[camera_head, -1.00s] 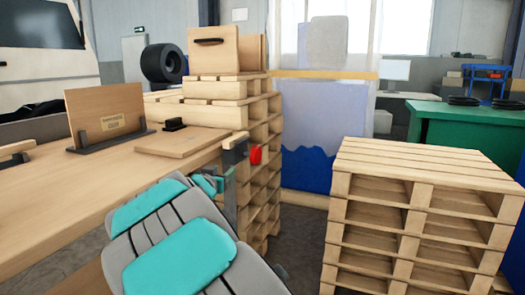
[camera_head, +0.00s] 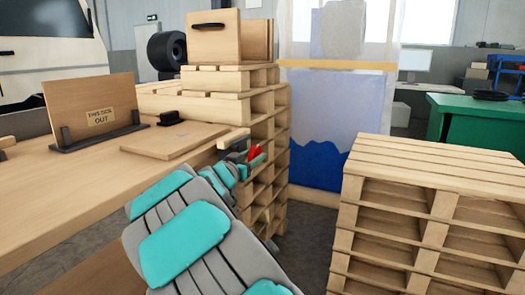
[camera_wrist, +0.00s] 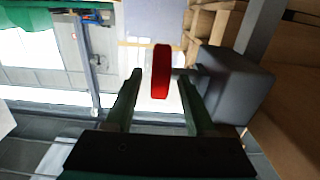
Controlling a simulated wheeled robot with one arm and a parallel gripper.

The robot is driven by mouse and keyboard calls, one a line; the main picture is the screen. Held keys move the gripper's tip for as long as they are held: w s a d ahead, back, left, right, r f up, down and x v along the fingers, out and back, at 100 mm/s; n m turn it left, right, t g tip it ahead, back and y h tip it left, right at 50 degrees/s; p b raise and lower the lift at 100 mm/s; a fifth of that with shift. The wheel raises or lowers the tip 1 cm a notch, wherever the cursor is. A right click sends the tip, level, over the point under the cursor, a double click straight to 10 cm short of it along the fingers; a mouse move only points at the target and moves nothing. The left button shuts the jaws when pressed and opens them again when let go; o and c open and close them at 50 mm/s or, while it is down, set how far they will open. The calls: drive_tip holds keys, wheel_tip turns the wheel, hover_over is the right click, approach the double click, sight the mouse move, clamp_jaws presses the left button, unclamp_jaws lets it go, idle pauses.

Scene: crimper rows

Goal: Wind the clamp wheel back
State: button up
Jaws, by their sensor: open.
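The red clamp wheel (camera_head: 254,152) is at the workbench's near right edge, partly hidden by my gripper. In the wrist view the red wheel (camera_wrist: 161,70) shows edge-on, with a short shaft running right to a dark grey clamp block (camera_wrist: 235,82). My gripper (camera_head: 250,164) is at the wheel in the head view. In the wrist view my gripper (camera_wrist: 160,78) is open, with one finger on each side of the wheel. Gaps show between the wheel and both fingers.
The workbench (camera_head: 70,190) carries a wooden board (camera_head: 175,139) and an upright panel reading "THIS SIDE OUT" (camera_head: 92,100). Stacked pallets (camera_head: 262,105) stand just behind the clamp. Another pallet stack (camera_head: 430,165) stands at right, with a floor gap between.

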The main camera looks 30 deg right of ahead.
sight(261, 151)
drive_tip(key=shift+x, duration=3.2)
clamp_jaws()
